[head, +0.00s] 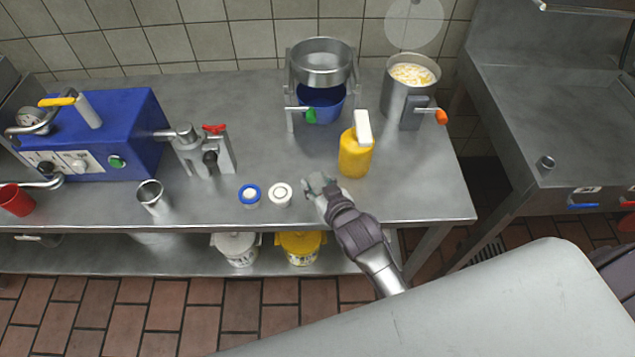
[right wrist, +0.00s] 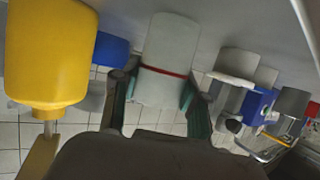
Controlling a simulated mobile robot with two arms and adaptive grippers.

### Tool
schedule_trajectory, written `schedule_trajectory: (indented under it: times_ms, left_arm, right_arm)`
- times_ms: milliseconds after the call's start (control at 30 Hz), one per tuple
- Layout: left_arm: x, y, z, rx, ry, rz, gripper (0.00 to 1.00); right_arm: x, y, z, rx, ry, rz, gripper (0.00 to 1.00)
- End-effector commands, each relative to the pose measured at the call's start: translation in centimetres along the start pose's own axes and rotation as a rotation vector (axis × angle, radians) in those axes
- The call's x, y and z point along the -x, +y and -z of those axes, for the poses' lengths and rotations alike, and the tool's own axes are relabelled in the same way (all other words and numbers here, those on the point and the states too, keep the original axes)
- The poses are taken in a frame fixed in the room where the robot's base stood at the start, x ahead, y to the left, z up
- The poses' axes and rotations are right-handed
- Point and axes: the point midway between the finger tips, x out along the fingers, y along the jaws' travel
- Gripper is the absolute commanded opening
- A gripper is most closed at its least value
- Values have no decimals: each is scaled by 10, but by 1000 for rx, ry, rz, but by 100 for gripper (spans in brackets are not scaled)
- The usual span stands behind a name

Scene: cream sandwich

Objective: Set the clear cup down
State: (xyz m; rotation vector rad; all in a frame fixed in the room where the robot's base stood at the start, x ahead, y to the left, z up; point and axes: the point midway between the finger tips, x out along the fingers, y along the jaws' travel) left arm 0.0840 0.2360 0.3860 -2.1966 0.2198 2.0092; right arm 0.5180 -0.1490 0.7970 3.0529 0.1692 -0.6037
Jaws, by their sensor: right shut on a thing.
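My right gripper (head: 318,184) reaches over the front of the steel counter (head: 410,200), left of and in front of the yellow bottle. In the right wrist view its two green-padded fingers (right wrist: 160,105) are shut on the clear cup (right wrist: 165,50), a pale, whitish cylinder with a thin red band. In the head view I cannot make out the cup's outline at the gripper. I cannot tell whether its base touches the counter. My left gripper is not in view.
The yellow bottle (head: 355,155) stands close by the right gripper. A white-topped container (head: 280,193) and a blue-rimmed one (head: 250,194) stand to the left. A metal cup (head: 152,196), blue machine (head: 100,135) and steel pot (head: 408,90) share the counter.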

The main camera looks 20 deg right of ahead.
Motion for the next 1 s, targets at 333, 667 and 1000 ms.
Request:
schedule_trajectory:
  times_ms: [333,667,1000]
  left_arm:
    - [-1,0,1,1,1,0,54]
    - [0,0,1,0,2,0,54]
    - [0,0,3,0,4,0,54]
  right_arm:
    - [-1,0,-2,0,0,0,69]
    - [0,0,1,1,1,0,69]
    - [58,0,-1,0,-2,0,69]
